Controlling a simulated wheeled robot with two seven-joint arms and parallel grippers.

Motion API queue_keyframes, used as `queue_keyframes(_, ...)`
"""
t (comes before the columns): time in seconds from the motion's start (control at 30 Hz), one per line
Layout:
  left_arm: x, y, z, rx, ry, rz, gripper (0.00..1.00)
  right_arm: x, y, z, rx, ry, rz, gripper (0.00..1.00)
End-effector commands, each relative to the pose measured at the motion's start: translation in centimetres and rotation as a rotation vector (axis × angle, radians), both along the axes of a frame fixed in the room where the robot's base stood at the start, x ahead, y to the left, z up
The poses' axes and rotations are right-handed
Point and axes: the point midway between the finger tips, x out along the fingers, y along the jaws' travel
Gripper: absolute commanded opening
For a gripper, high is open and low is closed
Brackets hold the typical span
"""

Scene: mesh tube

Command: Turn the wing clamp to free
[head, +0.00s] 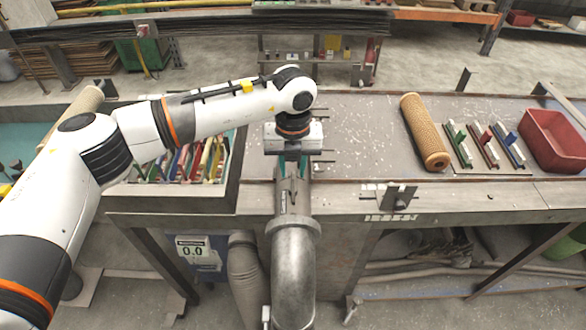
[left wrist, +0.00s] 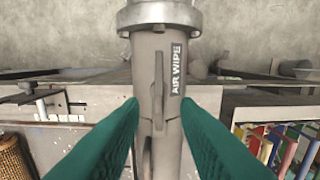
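A grey pipe (head: 292,203) labelled AIR WIPE runs over the table's front edge into a metal elbow (head: 295,270). In the left wrist view a narrow grey bar (left wrist: 158,85) lies lengthwise along the pipe (left wrist: 145,60); it looks like the wing clamp, in line with the pipe. My left gripper (head: 292,169) is above the pipe, its teal fingers pointing down. In the left wrist view the left gripper (left wrist: 159,105) is open, one finger on each side of the pipe and bar. I cannot tell if they touch. My right gripper is not in view.
A tray (head: 232,175) with coloured pieces stands left of the pipe. A tan mesh tube (head: 425,130), small coloured-handled fixtures (head: 483,145) and a red bin (head: 553,140) are on the right. A metal bracket (head: 398,197) sits at the front edge. The table between is clear.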

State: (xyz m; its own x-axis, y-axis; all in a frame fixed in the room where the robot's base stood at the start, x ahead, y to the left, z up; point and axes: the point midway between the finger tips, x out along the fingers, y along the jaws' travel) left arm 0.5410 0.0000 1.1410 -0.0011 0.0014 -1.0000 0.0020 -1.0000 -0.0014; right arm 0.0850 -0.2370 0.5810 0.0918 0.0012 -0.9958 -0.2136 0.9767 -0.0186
Motion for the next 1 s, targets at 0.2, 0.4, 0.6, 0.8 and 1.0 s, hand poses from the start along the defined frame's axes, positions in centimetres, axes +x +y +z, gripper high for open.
queue_keyframes(0.2,0.0,0.0,-2.6,0.0,0.001,-0.001,0.29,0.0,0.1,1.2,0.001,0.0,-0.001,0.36)
queue_keyframes(0.4,0.0,0.0,-3.4,-0.002,0.0,-0.002,0.29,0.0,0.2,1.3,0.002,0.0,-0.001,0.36)
queue_keyframes(0.6,0.0,-0.1,-3.4,-0.002,0.0,-0.002,0.27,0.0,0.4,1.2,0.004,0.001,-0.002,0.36)
queue_keyframes(0.8,0.0,-0.1,-3.4,-0.002,0.0,-0.002,0.0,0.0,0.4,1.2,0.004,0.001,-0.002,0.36)
queue_keyframes(1.0,0.0,-0.1,-3.4,-0.002,-0.001,-0.006,0.0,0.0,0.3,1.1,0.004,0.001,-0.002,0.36)
